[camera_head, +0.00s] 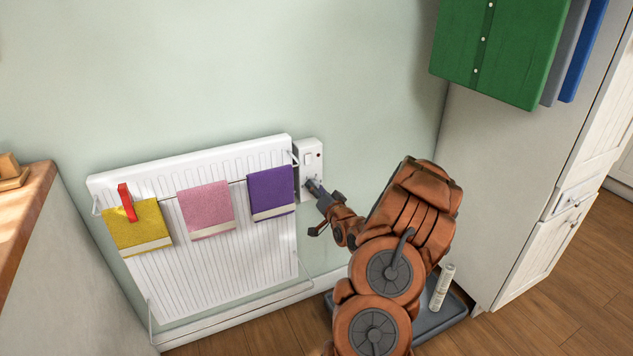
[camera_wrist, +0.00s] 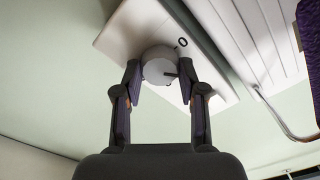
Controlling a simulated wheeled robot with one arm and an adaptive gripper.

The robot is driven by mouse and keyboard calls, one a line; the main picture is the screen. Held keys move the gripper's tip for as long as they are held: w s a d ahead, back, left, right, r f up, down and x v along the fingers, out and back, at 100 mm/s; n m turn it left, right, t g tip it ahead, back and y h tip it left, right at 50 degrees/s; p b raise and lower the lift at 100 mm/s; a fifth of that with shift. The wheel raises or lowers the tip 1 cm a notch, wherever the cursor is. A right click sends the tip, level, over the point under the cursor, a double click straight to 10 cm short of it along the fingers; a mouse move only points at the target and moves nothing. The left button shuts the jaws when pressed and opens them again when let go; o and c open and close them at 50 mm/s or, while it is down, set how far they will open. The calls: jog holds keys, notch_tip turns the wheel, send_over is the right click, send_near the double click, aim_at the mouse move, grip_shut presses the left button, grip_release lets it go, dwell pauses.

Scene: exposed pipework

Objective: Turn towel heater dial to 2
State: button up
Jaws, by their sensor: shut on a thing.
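The white towel heater (camera_head: 215,250) is a ribbed wall panel with a white control box (camera_head: 310,158) at its upper right corner. The box also shows in the wrist view (camera_wrist: 125,32). The round pale grey dial (camera_wrist: 158,66) sits on the box, with a dark pointer mark on its right side. A dark ring-shaped marking, like a 0, is printed on the box just above and right of the dial. Other numbers cannot be made out. My gripper (camera_wrist: 160,74) is shut on the dial, one finger on each side. In the head view my gripper (camera_head: 313,188) reaches the lower box.
Yellow (camera_head: 138,226), pink (camera_head: 206,210) and purple (camera_head: 271,193) towels hang on the heater's rail, left of the box. A white cabinet (camera_head: 510,180) stands at right, with green clothing (camera_head: 497,48) above. A wooden-topped counter (camera_head: 22,205) is at left.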

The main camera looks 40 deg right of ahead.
jog(key=m+p, duration=0.2)
jog(key=m, duration=1)
jog(key=shift+f+m, duration=0.15)
jog(key=shift+m, duration=0.25)
dwell(0.3)
jog(key=o, duration=1.1)
jog(key=shift+o, duration=0.2)
jog(key=shift+s, duration=0.1)
jog(key=v, duration=1.1)
jog(key=shift+s+a, duration=0.15)
jog(key=shift+s, duration=0.2)
